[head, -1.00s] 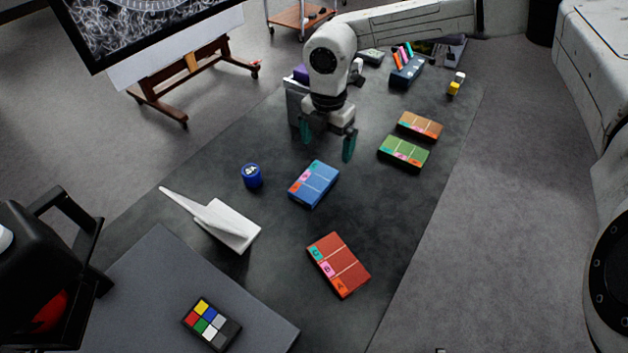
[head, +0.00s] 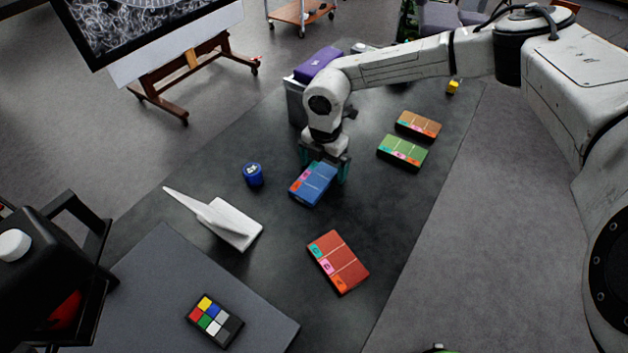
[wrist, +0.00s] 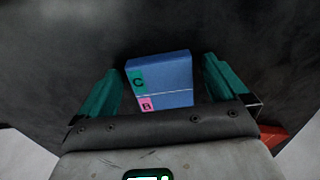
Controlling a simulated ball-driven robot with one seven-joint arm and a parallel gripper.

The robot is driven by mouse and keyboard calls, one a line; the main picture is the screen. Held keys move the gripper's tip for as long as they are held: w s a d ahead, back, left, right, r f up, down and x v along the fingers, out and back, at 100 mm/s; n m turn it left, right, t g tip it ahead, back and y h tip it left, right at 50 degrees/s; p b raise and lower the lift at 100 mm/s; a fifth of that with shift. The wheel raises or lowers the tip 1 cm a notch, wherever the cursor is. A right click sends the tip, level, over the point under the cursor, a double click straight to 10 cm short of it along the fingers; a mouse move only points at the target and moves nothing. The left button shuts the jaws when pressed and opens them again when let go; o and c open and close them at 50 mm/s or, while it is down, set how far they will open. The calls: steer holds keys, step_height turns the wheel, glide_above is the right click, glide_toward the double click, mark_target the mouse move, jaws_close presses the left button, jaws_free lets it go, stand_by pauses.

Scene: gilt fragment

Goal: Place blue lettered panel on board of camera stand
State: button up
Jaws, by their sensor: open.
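The blue lettered panel (head: 313,185) lies flat on the dark table in the head view. The wrist view shows it (wrist: 165,75) with a green C tab and a pink B tab. My gripper (head: 325,166) is open and low at the panel's far end. In the wrist view the teal fingers of my gripper (wrist: 165,88) stand on either side of the panel, with gaps visible. A white stand (head: 235,224) with a slanted thin plate sits left of the panel; I cannot tell whether it is the camera stand.
A blue cylinder (head: 253,174) stands left of the panel. Red (head: 338,262), green (head: 402,152) and orange (head: 418,126) panels lie nearby. A purple-topped box (head: 317,64) is behind my wrist. A colour-patch card (head: 214,321) lies on the grey platform (head: 165,275).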

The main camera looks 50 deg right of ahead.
steer(key=c, duration=1.2)
steer(key=shift+r, duration=0.15)
steer(key=shift+r, duration=0.6)
steer(key=s+a+r+b, duration=0.3)
steer(key=s+a+r, duration=0.1)
steer(key=s+r, duration=0.7)
steer(key=shift+s+r, duration=0.3)
steer(key=shift+s, duration=0.85)
